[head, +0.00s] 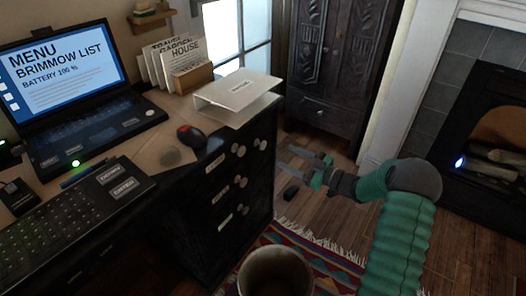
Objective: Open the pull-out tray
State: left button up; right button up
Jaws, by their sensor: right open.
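The dark desk has a drawer block (237,185) with several drawers, pale round knobs and label plates; all its drawers look closed. I cannot tell which part is the pull-out tray. A black keyboard (75,215) lies along the desk's front left, and whether it rests on a tray is unclear. My right gripper (294,160) is open and empty, to the right of the drawer block, with its fingers pointing left toward the knobs. It appears apart from them. My left gripper is not in view.
On the desk are a laptop (70,90), a mouse (191,137), a white binder (238,92) and a file holder (186,75). A round open container (275,272) stands at bottom centre near a patterned rug (325,262). A dark cabinet (335,60) and fireplace (490,150) stand behind.

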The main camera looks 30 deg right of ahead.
aim_at(264, 145)
jog(key=w+b, duration=0.1)
jog(key=w, duration=0.1)
jog(key=w+a+f, duration=0.1)
jog(key=w, duration=0.1)
jog(key=w+b, duration=0.1)
jog(key=w, duration=0.1)
jog(key=shift+w+a+f+b, duration=0.15)
jog(key=shift+w+a+b, duration=0.05)
jog(key=shift+w+b, duration=0.1)
jog(key=w+a, duration=0.1)
jog(key=w+a+r+b, duration=0.1)
jog(key=w, duration=0.1)
jog(key=shift+w+a, duration=0.1)
jog(key=shift+w, duration=0.15)
jog(key=shift+d+f, duration=0.15)
jog(key=shift+d, duration=0.05)
jog(key=shift+c, duration=0.6)
jog(key=shift+a, duration=0.1)
grip_shut()
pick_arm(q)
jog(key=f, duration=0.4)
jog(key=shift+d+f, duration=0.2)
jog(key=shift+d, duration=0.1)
pick_arm(e)
jog(key=shift+r, duration=0.2)
